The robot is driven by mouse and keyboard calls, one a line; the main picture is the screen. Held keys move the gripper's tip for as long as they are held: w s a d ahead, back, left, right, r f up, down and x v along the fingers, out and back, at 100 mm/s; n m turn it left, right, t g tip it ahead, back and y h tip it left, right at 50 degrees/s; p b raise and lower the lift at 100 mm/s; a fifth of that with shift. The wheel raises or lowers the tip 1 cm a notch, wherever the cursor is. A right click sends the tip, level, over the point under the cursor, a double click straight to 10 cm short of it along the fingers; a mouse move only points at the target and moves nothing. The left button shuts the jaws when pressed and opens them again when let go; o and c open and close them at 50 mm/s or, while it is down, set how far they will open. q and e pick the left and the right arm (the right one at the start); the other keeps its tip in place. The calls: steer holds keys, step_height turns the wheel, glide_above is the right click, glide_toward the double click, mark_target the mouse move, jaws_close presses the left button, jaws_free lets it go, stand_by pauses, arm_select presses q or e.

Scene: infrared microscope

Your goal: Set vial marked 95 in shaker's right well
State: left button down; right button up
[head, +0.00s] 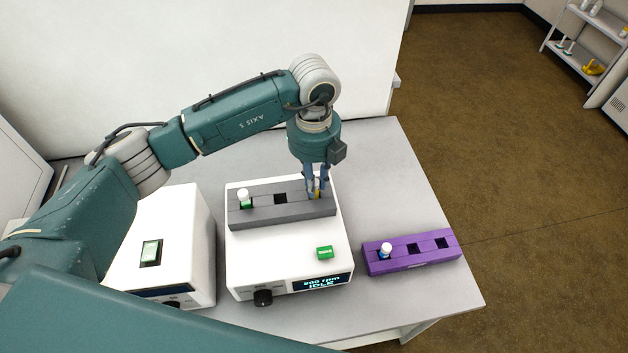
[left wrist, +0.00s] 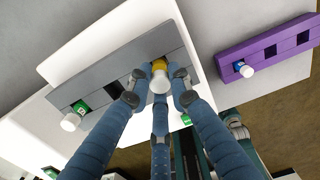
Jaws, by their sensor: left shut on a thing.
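The white shaker (head: 285,248) carries a grey block (head: 262,215) with a row of three wells. My left gripper (head: 317,188) points down at the block's right well, shut on a yellow vial (left wrist: 159,77) with a white cap. The vial is upright at that well; how deep it sits is hidden by the fingers. No number on it is readable. A green vial (head: 244,199) with a white cap stands in the left well. The middle well (head: 280,199) is empty. My right gripper is out of view.
A purple rack (head: 410,262) to the right of the shaker holds a blue vial (head: 386,250) in its left well; its other two wells are empty. A white device (head: 178,235) stands left of the shaker. Bare table lies behind the purple rack.

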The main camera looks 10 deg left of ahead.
arm_select(q)
steer(key=shift+f, duration=0.15)
stand_by(0.3)
steer(key=c, duration=1.1)
jaws_free()
steer(key=shift+r+p, duration=1.45)
steer(key=shift+r, duration=1.6)
steer(key=shift+s+f, duration=0.15)
